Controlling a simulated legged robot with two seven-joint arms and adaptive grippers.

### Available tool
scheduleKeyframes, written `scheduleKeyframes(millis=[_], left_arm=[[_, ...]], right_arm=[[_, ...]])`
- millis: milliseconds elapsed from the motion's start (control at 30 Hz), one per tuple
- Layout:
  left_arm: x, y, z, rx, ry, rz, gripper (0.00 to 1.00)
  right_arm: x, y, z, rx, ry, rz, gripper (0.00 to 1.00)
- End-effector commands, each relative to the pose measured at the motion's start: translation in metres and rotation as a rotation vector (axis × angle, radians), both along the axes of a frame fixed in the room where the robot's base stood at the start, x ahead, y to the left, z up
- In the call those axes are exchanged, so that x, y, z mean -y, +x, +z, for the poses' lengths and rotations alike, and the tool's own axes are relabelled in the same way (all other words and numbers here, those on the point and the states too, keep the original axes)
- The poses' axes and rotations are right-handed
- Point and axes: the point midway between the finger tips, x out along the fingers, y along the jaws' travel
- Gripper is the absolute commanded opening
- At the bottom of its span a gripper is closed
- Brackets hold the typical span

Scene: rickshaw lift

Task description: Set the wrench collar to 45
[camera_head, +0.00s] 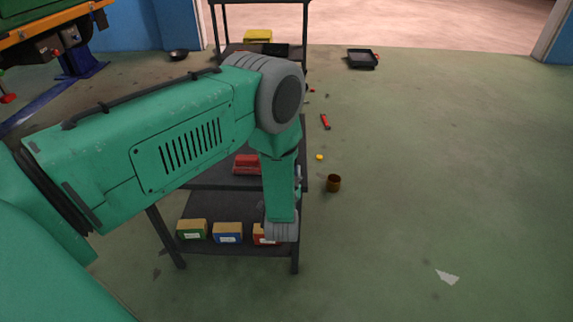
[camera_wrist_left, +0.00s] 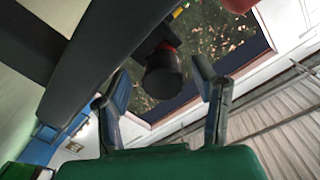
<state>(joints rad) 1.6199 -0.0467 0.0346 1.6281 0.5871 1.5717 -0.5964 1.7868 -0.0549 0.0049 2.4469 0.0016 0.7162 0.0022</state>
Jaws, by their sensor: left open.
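My left gripper (camera_wrist_left: 158,88) shows in the left wrist view with its two fingers spread apart. A dark round-ended cylinder with a red band (camera_wrist_left: 162,74) appears between and beyond the fingertips; it may be the wrench's collar or handle end, but I cannot tell. No contact between it and the fingers is clear. No scale or number can be read. In the head view my left arm comes in from the left and bends down over the cart; its fingers cannot be made out there. My right gripper is in neither view.
A dark metal cart (camera_head: 235,248) stands under my arm, with green (camera_head: 192,229), blue (camera_head: 228,233) and red boxes on its lower shelf. A red item (camera_head: 246,164) lies higher up. A brown cup (camera_head: 334,183) and red tool (camera_head: 325,122) are on the floor. The right floor is mostly clear.

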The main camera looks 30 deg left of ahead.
Motion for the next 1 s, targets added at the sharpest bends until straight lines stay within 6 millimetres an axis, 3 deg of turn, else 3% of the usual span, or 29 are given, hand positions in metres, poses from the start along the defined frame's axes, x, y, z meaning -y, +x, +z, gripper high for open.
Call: scheduleKeyframes(millis=[500, 700, 1000], left_arm=[[0.051, -0.083, 0.001, -0.004, 0.000, -0.004, 0.54], [0.057, -0.094, 0.001, -0.002, -0.001, -0.002, 0.54], [0.057, -0.094, 0.001, -0.003, 0.000, -0.002, 0.54]], right_arm=[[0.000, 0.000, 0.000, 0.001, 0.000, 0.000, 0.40], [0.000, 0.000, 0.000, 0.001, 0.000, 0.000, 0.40], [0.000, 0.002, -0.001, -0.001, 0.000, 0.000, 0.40]])
